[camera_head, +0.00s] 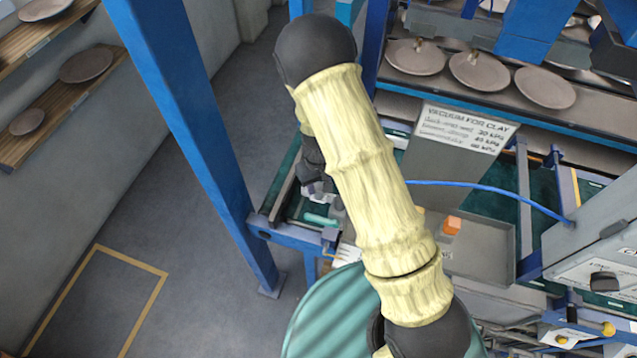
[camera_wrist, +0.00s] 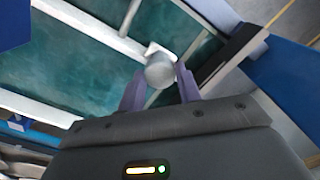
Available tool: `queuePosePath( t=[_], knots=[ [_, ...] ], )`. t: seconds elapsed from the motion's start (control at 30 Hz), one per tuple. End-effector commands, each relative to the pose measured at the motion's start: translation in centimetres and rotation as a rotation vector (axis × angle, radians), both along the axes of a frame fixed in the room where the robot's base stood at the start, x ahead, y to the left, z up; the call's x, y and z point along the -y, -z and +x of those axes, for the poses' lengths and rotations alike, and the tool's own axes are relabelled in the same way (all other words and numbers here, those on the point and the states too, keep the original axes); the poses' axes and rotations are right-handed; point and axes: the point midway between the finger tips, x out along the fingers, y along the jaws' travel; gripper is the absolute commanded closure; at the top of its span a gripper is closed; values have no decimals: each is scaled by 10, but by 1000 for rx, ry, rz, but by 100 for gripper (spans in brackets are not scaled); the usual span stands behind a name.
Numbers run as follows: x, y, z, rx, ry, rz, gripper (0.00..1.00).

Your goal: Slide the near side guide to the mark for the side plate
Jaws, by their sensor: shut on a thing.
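My gripper (camera_wrist: 161,76) is shut on a round grey knob (camera_wrist: 159,68), with one purple finger on each side of it. The knob sits at a white bracket by the end of a long pale rail (camera_wrist: 92,27), which appears to be the near side guide, above the teal belt (camera_wrist: 75,65). In the head view my gripper (camera_head: 319,188) is low over the near left end of the conveyor, partly behind my arm. The knob is hidden there. I cannot make out the side plate mark in either view.
A blue post (camera_head: 185,130) stands close left of my arm. Plates (camera_head: 480,72) lie on the far line. Floor at left is clear.

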Motion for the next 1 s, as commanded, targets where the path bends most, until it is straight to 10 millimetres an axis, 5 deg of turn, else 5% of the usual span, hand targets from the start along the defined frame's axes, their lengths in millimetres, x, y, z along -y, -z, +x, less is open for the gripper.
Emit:
queuePosePath(
  t=[0.37,0.63,0.67,0.77,1.0],
  knots=[
    [9,-1,28,4,0,2,100],
    [10,-1,29,3,0,1,100],
    [10,-1,29,3,0,1,64],
    [10,-1,29,2,0,1,45],
    [10,0,28,1,-1,0,44]
  ],
)
